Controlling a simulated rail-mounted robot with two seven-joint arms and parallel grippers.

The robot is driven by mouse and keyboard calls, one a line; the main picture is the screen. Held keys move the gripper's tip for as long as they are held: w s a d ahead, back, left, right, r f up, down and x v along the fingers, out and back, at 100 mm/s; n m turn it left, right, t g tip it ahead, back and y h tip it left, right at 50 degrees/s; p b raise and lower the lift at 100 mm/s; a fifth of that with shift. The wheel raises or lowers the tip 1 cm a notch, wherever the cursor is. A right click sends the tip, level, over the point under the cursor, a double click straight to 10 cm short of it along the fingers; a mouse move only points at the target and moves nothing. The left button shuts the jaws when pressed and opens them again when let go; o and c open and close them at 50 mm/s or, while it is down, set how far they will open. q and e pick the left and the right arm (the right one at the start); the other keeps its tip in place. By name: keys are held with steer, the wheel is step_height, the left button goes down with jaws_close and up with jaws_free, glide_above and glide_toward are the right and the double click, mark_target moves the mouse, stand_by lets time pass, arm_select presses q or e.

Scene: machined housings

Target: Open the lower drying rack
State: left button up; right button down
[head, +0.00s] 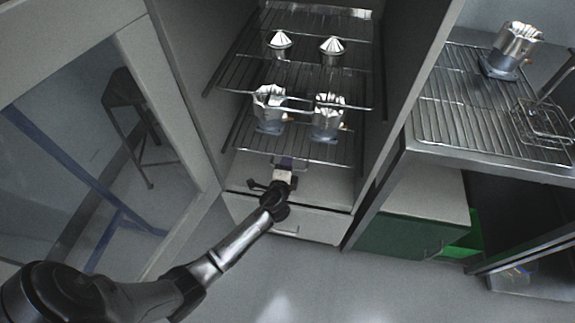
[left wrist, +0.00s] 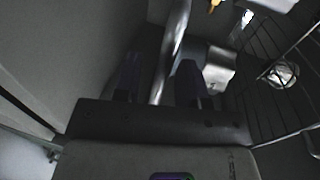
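The lower drying rack (head: 246,142) is a wire shelf inside the tall open cabinet, below another wire rack. My left gripper (head: 289,163) is at the front edge of the lower rack, near its middle. In the left wrist view the two dark fingers of the left gripper (left wrist: 160,80) stand apart, with a shiny metal bar (left wrist: 172,45) running between them. A gap shows beside the bar, so the fingers look open around it; contact is unclear. My right gripper is in neither view.
A drawer front (head: 310,224) lies below. Cabinet walls flank the gripper. A bench with a wire rack (head: 455,105) stands at right. The floor in front is clear.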

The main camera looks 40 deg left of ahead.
arm_select(q)
steer(key=shift+x, duration=0.9)
steer(key=c, duration=0.6)
steer(key=shift+f, duration=0.15)
jaws_close()
